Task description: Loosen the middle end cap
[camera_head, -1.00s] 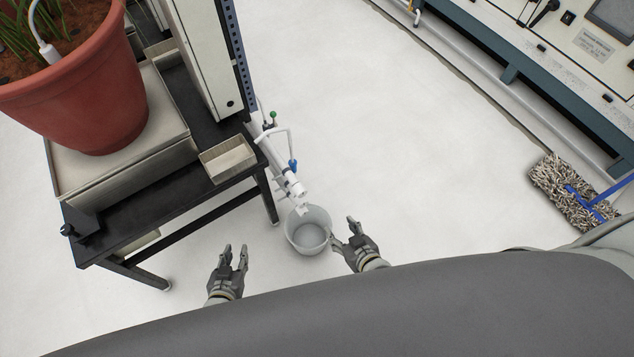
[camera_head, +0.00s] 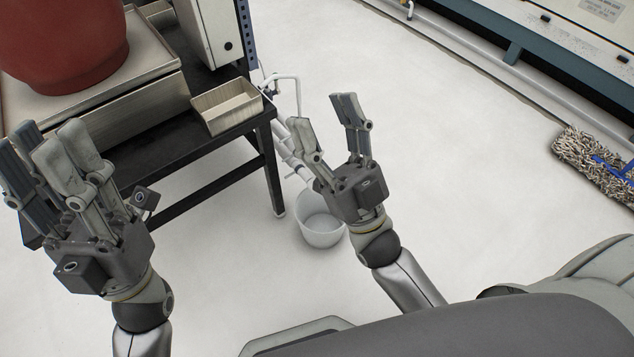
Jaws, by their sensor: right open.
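A white pipe assembly (camera_head: 284,140) slants down beside the black bench. Its lower end is mostly hidden behind my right gripper (camera_head: 328,120), and I cannot make out the middle end cap. My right gripper is open with its fingers pointing up, and nothing shows between them. It is raised in front of the pipe end and the bucket in this view. My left gripper (camera_head: 45,150) is raised at the left, in front of the bench. Its fingers overlap in the view, so its opening is unclear. I see nothing held in it.
A white bucket (camera_head: 322,232) stands on the floor under the pipe end. The black bench (camera_head: 258,128) carries a small metal tray (camera_head: 228,105) and a large red pot (camera_head: 65,45). A mop (camera_head: 590,160) lies at the right. The floor between is clear.

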